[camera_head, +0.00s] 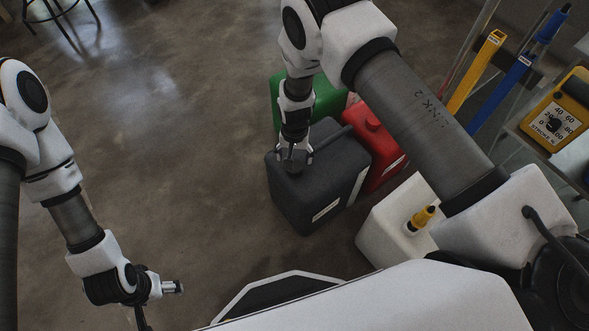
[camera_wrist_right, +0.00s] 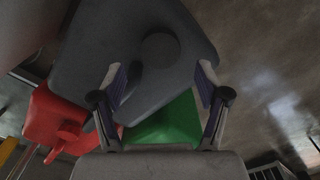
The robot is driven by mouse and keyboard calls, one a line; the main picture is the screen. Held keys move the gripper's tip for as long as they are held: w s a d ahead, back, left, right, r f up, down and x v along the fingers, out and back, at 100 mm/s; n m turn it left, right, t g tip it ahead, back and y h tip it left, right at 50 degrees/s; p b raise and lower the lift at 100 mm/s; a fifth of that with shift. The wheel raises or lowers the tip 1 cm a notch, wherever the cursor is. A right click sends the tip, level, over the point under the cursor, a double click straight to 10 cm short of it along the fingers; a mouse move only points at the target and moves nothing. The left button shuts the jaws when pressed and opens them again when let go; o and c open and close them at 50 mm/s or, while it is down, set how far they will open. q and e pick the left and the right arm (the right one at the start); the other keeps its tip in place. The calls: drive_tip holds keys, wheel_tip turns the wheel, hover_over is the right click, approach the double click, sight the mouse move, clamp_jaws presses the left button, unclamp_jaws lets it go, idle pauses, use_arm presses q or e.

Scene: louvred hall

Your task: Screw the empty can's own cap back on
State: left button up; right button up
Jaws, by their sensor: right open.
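A dark grey can (camera_head: 322,205) stands on the floor in the head view. My right gripper (camera_head: 294,160) is right above its top, fingers pointing down. In the right wrist view the grey can (camera_wrist_right: 100,45) shows a dark round disc (camera_wrist_right: 160,48) and a handle (camera_wrist_right: 130,84) on top. I cannot tell whether the disc is a cap or an opening. The right fingers (camera_wrist_right: 161,98) are apart, with nothing seen held between them. My left gripper (camera_head: 148,288) is at the lower left, away from the cans; its jaws are unclear. Which can is empty does not show.
A green can (camera_head: 330,103) and a red can (camera_head: 374,143) stand close behind and beside the grey one. A white can (camera_head: 378,232) with a yellow-and-black top piece (camera_head: 419,219) stands at right. A shelf holds a yellow gauge box (camera_head: 556,112). Floor at left is clear.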

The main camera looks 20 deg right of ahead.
drive_tip(key=shift+f+b, duration=2.25)
drive_tip(key=shift+f, duration=0.95)
drive_tip(key=shift+r, duration=0.1)
clamp_jaws()
